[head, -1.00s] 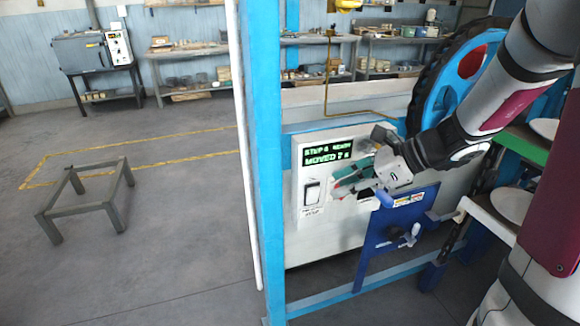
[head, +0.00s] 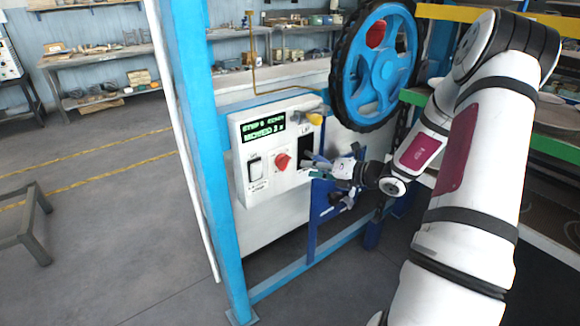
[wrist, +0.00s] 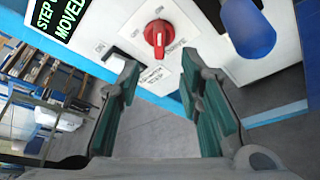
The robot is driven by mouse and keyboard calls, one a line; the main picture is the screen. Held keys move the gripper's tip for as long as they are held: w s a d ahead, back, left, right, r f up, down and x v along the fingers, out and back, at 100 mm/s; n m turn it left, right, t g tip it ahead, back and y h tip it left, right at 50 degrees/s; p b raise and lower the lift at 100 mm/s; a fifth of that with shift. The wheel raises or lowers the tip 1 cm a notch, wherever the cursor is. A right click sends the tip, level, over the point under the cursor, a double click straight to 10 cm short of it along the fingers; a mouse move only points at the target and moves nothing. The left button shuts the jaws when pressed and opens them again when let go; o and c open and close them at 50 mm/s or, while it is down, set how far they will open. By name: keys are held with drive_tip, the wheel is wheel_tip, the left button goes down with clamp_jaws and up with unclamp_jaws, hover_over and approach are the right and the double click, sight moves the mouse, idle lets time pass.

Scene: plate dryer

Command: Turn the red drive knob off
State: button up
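The red drive knob (head: 282,162) is on the front of the white control panel (head: 240,190), right of a rocker switch. In the wrist view the knob (wrist: 157,38) shows a raised grip bar standing nearly upright in the picture, with small lettering around it. My gripper (head: 309,162) is just right of the knob in the head view. In the wrist view my gripper (wrist: 158,66) is open, with its two green-padded fingers apart and nothing between them. The knob appears beyond the fingertips, roughly centred between them, and looks untouched.
A lit green display (head: 263,129) is above the knob, and the rocker switch (head: 255,167) is at its left. A blue handle (wrist: 247,28) is close right of the knob in the wrist view. A blue post (head: 198,130) and large blue wheel (head: 378,60) flank the panel.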

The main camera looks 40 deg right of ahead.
sight(287, 165)
drive_tip(key=x, duration=0.8)
drive_tip(key=shift+w+a+f, duration=0.1)
drive_tip(key=shift+w+a, duration=0.05)
drive_tip(key=shift+w, duration=0.2)
drive_tip(key=shift+c, duration=0.5)
clamp_jaws()
